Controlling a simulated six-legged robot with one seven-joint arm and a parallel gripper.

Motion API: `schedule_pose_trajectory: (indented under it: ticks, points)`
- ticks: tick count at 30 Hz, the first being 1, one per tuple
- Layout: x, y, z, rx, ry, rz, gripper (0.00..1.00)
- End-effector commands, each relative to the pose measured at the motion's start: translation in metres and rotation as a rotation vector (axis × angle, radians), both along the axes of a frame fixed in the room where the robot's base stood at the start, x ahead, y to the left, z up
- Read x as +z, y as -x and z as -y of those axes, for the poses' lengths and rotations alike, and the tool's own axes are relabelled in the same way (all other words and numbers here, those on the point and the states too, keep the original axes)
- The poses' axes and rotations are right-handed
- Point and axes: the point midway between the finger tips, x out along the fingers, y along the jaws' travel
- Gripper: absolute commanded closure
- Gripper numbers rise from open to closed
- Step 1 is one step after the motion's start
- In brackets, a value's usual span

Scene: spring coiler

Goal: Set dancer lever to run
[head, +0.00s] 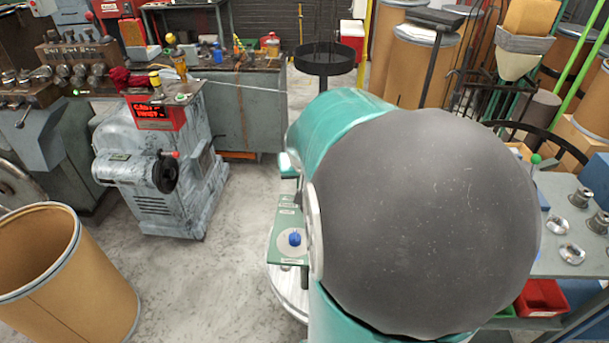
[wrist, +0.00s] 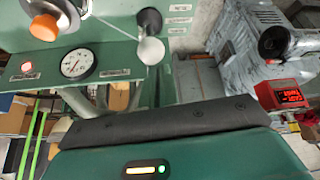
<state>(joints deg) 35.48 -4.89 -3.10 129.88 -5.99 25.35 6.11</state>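A green panel (wrist: 115,85) fills the upper left of the wrist view. On it a short lever with a black knob (wrist: 149,20) and a rounded silver end (wrist: 150,51) stands beside several small white labels (wrist: 180,20); their text is too small to read. I take this for the dancer lever. My gripper (wrist: 160,122) shows as a dark bar and a green housing with lights across the bottom of the wrist view, apart from the lever in the picture. Its fingertips are not clear. In the head view my arm hides the gripper and the lever.
A green plate with a blue knob (head: 295,238) shows beside my arm. A grey machine with a red display (head: 155,113) stands left, and a cardboard drum (head: 65,285) stands front left. Open floor lies between.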

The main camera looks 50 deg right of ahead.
Motion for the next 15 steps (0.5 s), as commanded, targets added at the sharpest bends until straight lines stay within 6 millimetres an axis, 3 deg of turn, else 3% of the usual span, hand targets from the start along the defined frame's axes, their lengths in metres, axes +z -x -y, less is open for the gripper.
schedule_pose_trajectory:
  ticks: [1, 8, 15]
  points:
    - [-0.012, 0.008, -0.008, -0.002, -0.028, -0.034, 1.00]
    - [-0.011, 0.008, -0.008, -0.002, -0.028, -0.034, 1.00]
    - [0.013, 0.016, -0.016, -0.001, -0.021, -0.024, 1.00]
